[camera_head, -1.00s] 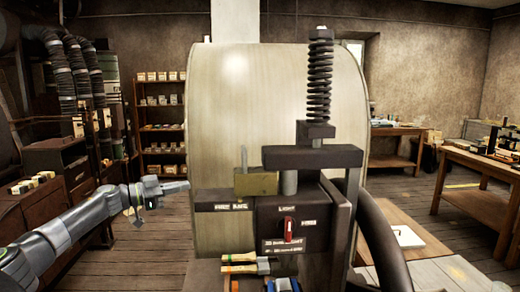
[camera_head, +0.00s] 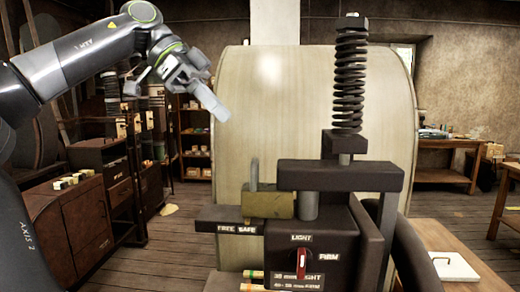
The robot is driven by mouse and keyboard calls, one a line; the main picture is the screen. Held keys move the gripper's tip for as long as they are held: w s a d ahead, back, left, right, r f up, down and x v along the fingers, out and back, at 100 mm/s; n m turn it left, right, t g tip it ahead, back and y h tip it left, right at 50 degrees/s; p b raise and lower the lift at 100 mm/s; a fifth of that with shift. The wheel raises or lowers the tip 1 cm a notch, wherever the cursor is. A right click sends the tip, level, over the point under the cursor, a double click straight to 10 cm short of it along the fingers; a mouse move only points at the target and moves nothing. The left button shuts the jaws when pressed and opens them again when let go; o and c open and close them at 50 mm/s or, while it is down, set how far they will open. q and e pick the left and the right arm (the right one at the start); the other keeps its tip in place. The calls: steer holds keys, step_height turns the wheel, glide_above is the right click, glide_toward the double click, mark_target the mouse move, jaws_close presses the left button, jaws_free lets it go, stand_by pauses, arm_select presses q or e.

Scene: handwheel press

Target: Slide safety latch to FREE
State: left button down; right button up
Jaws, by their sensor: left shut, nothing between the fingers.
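The safety latch (camera_head: 268,204) is a brass block with an upright grey pin, sitting on a dark ledge of the press. The FREE label (camera_head: 226,229) is on the left of the ledge front and the SAFE label (camera_head: 247,230) to its right. The latch sits toward the SAFE side, with bare ledge to its left. My left gripper (camera_head: 219,112) is shut and empty, above and to the left of the latch and apart from it, its fingers pointing down to the right. My right gripper is not in view.
The press has a tall spring (camera_head: 350,80), a dark crossbar (camera_head: 340,176) right of the latch, and a red selector knob (camera_head: 301,264) below. A brown cabinet (camera_head: 70,220) stands at left. Air left of the ledge is clear.

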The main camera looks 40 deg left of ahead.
mark_target(256, 159)
arm_select(q)
steer(key=p+x, duration=0.1)
steer(key=x, duration=0.9)
steer(key=shift+p, duration=0.3)
